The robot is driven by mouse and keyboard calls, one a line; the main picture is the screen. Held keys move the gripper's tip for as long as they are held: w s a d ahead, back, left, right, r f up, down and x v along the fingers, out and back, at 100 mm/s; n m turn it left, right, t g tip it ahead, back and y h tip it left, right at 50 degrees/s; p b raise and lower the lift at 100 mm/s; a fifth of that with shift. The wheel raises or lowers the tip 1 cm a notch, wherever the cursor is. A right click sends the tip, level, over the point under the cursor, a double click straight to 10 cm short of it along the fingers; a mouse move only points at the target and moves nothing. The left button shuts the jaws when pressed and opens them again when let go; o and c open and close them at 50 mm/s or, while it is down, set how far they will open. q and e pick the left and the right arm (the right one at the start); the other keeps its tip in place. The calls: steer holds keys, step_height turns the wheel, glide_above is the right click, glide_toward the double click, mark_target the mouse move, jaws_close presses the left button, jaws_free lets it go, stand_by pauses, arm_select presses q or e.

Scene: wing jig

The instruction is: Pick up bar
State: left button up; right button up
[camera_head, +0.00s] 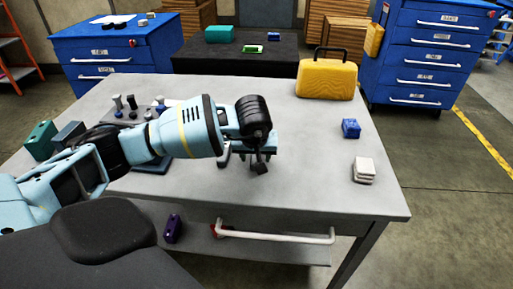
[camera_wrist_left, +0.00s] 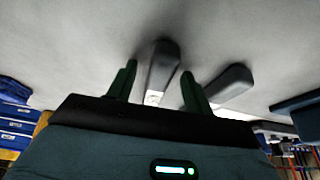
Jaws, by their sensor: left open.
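My left gripper (camera_head: 261,166) is over the middle of the grey table, pointing down. In the left wrist view its two dark fingers (camera_wrist_left: 159,70) are apart. A grey elongated bar (camera_wrist_left: 162,66) shows between the fingers, with no visible grip on it. A second similar grey bar (camera_wrist_left: 230,84) lies to the right of the fingers. I cannot tell which of the two the task means. My right gripper is not in view.
A yellow case (camera_head: 327,79) stands at the table's back right. A blue block (camera_head: 351,128) and a white stack (camera_head: 364,170) lie on the right. Several small posts (camera_head: 132,102) and green blocks (camera_head: 41,140) are on the left. The table's (camera_head: 310,150) right middle is clear.

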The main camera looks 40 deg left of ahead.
arm_select(q)
jaws_close()
stand_by(0.3)
steer(key=shift+w+r, duration=0.1)
steer(key=shift+r, duration=0.35)
step_height(320, 180, up, 3)
steer(key=shift+f, duration=0.2)
steer(key=s, duration=0.5)
steer(key=s+a+r+b, duration=0.1)
steer(key=s, duration=0.4)
steer(key=s+a, duration=0.1)
steer(key=s, duration=0.5)
steer(key=shift+a+r, duration=0.2)
steer(key=shift+r, duration=0.05)
